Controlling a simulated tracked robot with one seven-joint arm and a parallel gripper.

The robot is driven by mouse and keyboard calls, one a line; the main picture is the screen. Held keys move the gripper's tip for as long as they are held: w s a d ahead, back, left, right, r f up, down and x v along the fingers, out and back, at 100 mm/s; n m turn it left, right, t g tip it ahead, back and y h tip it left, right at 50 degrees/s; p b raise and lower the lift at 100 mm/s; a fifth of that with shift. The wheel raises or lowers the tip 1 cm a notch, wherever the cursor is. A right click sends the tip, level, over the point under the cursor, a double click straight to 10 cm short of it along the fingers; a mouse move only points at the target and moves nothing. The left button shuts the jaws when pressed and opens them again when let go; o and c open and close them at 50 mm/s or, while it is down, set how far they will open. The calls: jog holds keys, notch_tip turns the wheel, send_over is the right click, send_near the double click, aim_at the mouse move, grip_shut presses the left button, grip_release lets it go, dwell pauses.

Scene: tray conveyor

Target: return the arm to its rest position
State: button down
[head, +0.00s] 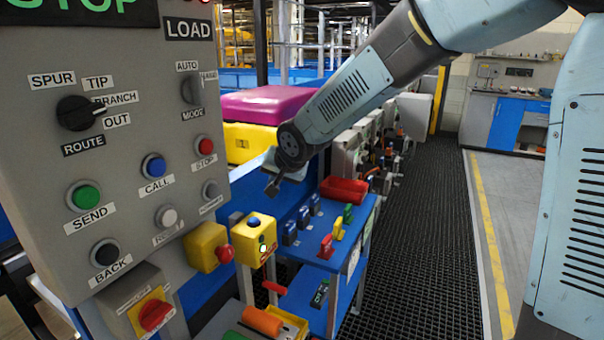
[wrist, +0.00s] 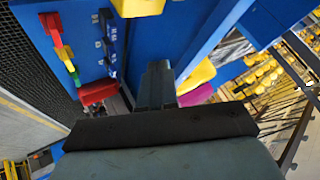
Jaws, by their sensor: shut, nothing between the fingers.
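My arm reaches in from the upper right of the head view, bent at an elbow. My gripper (head: 272,187) is in front of the magenta and yellow trays, left of the blue bench. Its fingers also show in the wrist view (wrist: 155,87), pressed together with nothing between them. The gripper is in the air and I see no contact with anything. Part of the gripper is hidden behind my wrist link in the head view.
A grey control panel (head: 130,130) with knobs and buttons stands close at left. A yellow button box (head: 255,240) and blue bench (head: 345,230) with a red case (head: 344,190) lie below the arm. A magenta tray (head: 265,101) sits behind. The dark floor mat (head: 430,220) is clear.

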jog(key=s+d+r+h, duration=0.1)
jog(key=s+d+r, duration=0.1)
jog(key=d, duration=0.5)
jog(key=s+d+r+h, duration=0.2)
jog(key=d+r, duration=0.1)
jog(key=d, duration=0.5)
jog(key=s+d+r+g+h, duration=0.1)
jog(key=s+d+h, duration=0.1)
jog(key=s+d, duration=1.8)
jog(key=shift+s+r+g, duration=0.3)
jog(key=shift+s+r, duration=0.1)
jog(key=shift+s, duration=0.25)
jog(key=shift+d, duration=0.1)
